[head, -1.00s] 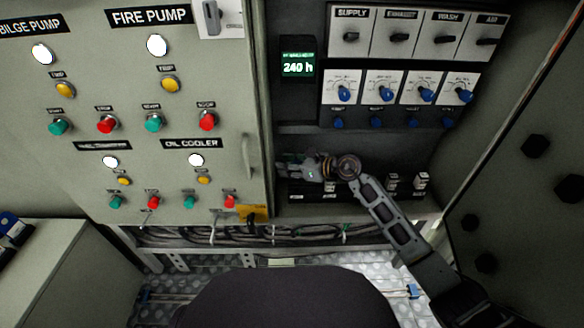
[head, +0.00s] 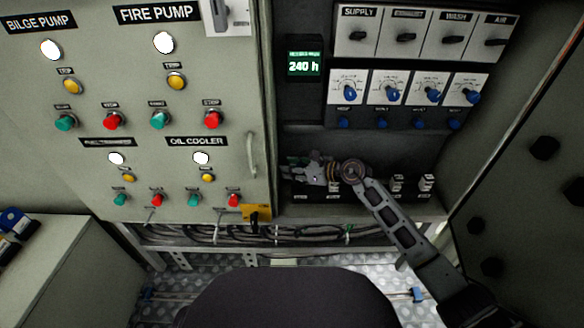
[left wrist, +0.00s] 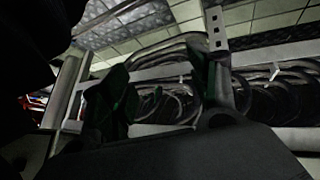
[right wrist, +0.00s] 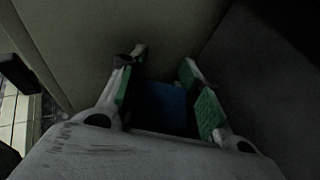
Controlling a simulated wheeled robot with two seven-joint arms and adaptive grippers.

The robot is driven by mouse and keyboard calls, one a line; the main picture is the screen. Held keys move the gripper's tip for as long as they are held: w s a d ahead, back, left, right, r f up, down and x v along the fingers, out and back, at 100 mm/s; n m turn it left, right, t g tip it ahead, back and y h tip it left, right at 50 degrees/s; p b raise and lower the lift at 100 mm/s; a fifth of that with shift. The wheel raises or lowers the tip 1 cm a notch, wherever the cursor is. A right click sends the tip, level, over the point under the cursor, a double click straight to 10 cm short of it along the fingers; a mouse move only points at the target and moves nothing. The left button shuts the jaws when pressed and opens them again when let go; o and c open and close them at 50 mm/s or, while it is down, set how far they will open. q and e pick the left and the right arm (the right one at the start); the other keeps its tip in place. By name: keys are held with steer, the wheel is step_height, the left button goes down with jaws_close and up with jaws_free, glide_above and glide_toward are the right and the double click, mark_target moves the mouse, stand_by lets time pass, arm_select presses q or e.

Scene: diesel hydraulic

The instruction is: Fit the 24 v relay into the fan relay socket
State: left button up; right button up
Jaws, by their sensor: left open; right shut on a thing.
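My right gripper (head: 298,168) reaches into the lower left of the open cabinet, in front of the low row of sockets. In the right wrist view its green-padded fingers (right wrist: 165,90) are shut on a dark blue block (right wrist: 163,108), which I take to be the 24 V relay; its markings are not readable. Light-topped relays (head: 397,183) (head: 427,182) stand in the row right of the gripper. I cannot tell which socket is the fan relay socket; the hand and arm hide part of the row. My left gripper (left wrist: 160,75) shows only in its wrist view, open and empty, facing cables.
The cabinet's door (head: 540,200) stands on the right. The pump control panel (head: 135,145) is at left. Cables (head: 200,233) run below. A bench (head: 50,265) carries blue items (head: 15,222).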

steer(key=shift+f, duration=0.45)
arm_select(q)
steer(key=shift+s+d+f+b, duration=0.1)
steer(key=shift+s+f+b, duration=0.15)
steer(key=shift+f, duration=0.3)
steer(key=shift+s+d+f+b, duration=0.1)
steer(key=shift+f+b, duration=0.1)
steer(key=shift+f, duration=0.3)
arm_select(e)
steer(key=shift+f, duration=0.4)
arm_select(q)
steer(key=shift+w+a+r, duration=0.1)
steer(key=shift+w+a, duration=0.05)
steer(key=shift+w, duration=0.1)
arm_select(e)
steer(key=shift+f, duration=0.1)
arm_select(q)
steer(key=shift+w+r, duration=0.2)
steer(key=shift+r, duration=0.05)
steer(key=shift+s+f, duration=0.3)
steer(key=shift+s, duration=0.2)
arm_select(e)
steer(key=shift+f, duration=0.1)
arm_select(q)
steer(key=shift+w, duration=0.45)
arm_select(e)
steer(key=shift+f, duration=0.35)
